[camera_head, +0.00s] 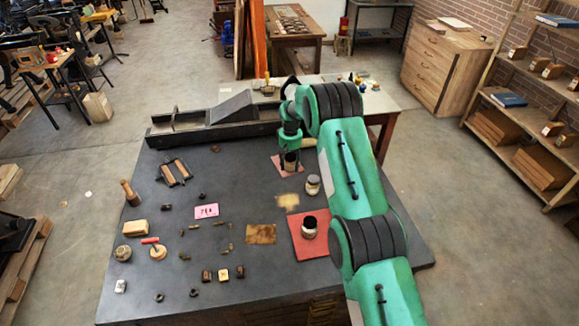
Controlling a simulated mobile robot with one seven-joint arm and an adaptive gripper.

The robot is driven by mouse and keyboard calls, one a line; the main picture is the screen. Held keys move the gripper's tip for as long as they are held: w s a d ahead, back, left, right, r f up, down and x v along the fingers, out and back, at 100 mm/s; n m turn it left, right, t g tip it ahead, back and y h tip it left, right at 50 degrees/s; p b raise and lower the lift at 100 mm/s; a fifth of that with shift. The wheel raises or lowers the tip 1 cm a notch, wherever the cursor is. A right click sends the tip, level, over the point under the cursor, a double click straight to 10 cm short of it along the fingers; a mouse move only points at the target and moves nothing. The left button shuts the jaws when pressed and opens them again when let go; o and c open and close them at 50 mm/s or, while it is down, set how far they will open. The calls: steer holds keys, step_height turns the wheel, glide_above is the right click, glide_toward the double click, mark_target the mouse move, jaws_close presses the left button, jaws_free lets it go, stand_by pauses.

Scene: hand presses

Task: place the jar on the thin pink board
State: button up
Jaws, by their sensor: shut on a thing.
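My green gripper (290,154) points straight down at the back of the dark table and is shut on a small dark brown jar (290,163). The jar is upright, and its upper part is partly hidden by the fingers. A thin pink board (278,170) lies flat directly beneath the jar. I cannot tell whether the jar's base touches the board or is slightly above it.
A jar with a pale lid (312,185) stands just in front and right. A larger red board (300,253) carries another jar (309,228). A small pink card (206,211), a brown plate (261,234) and several small blocks lie left. A long dark metal bed (180,135) runs behind.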

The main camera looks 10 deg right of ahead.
mark_target(290, 166)
steer(key=shift+w, duration=0.8)
steer(key=shift+w, duration=0.15)
steer(key=shift+w+f, duration=0.1)
steer(key=shift+w, duration=0.1)
steer(key=shift+f+p, duration=0.4)
steer(key=shift+f, duration=1.3)
steer(key=shift+f, duration=0.15)
steer(key=o, duration=1.3)
steer(key=shift+o, duration=0.2)
step_height(290, 166, up, 12)
steer(key=shift+r+b, duration=0.15)
steer(key=shift+b, duration=0.35)
